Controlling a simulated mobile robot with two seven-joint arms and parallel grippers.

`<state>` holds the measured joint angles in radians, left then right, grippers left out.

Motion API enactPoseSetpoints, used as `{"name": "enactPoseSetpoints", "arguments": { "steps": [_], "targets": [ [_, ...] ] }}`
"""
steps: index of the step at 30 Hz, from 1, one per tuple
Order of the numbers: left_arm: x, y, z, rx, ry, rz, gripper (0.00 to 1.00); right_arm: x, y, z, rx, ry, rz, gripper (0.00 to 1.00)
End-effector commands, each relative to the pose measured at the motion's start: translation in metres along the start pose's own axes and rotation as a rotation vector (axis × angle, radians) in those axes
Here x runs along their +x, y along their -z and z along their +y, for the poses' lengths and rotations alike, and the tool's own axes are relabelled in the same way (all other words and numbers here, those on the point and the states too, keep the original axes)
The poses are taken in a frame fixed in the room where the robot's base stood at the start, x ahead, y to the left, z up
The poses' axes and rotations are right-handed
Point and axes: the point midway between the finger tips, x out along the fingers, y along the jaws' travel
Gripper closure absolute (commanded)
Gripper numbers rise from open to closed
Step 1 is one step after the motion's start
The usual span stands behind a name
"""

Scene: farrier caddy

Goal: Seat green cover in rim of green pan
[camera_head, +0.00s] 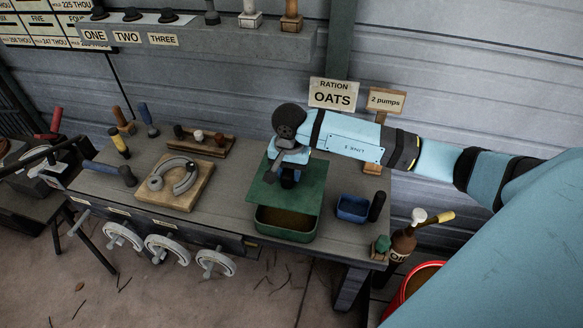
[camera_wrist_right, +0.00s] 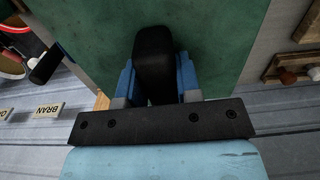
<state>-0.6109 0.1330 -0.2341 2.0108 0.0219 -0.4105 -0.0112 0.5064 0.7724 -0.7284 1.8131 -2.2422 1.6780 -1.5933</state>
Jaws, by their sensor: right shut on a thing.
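The flat green cover (camera_head: 262,190) is over the rear part of the green pan (camera_head: 286,234) on the bench. The pan's front is uncovered and shows brown contents; its rear is hidden under the cover. The cover appears raised above the rim, but I cannot tell the gap. My right gripper (camera_head: 289,178) is above the cover. In the right wrist view its blue fingers are shut on the cover's black handle (camera_wrist_right: 154,55), and the green cover (camera_wrist_right: 225,40) lies behind. My left gripper is not in view.
A blue tray (camera_head: 352,208) and a black cylinder (camera_head: 377,206) stand right of the pan. A wooden board with a horseshoe (camera_head: 174,181) lies left. The OATS sign (camera_head: 333,94) and pumps sign (camera_head: 386,101) stand behind. A brown bottle (camera_head: 402,245) is at the right.

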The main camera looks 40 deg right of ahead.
Motion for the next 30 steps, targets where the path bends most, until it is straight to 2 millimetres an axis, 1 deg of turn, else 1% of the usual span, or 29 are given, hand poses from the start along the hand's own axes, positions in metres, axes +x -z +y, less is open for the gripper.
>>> {"name": "enactPoseSetpoints", "arguments": {
  "steps": [10, 24, 30],
  "targets": [
    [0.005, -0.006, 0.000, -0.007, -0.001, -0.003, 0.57, 0.004, 0.001, 0.000, 0.001, 0.000, 0.001, 1.00],
    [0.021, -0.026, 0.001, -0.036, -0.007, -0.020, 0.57, 0.044, 0.001, 0.000, 0.002, -0.001, 0.001, 1.00],
    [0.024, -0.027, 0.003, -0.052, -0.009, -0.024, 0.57, 0.051, 0.001, 0.000, 0.002, 0.000, 0.001, 1.00]
  ]
}}
